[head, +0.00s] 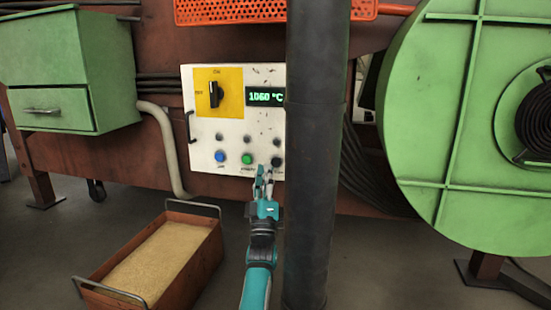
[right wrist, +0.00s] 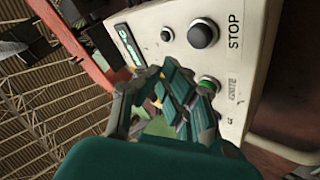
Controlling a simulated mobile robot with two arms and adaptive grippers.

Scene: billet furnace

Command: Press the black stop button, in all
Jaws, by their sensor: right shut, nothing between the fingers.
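The black stop button (head: 276,161) is at the lower right of the white control panel (head: 205,128), just left of the dark pipe. In the right wrist view the stop button (right wrist: 202,35) shows large beside the word STOP, with the panel turned sideways. My right gripper (head: 264,170) is shut and empty, in front of the lower part of the panel. In the right wrist view its fingertips (right wrist: 172,88) appear near the green button (right wrist: 208,85), with the stop button above them. I cannot tell whether the fingers touch the panel. My left gripper is not in view.
A thick dark vertical pipe (head: 316,130) stands directly right of the panel buttons. A blue button (head: 220,156) and the yellow switch plate (head: 232,80) are on the panel. A sand-filled box (head: 205,262) stands on the floor, lower left. A green round housing (head: 430,120) is at right.

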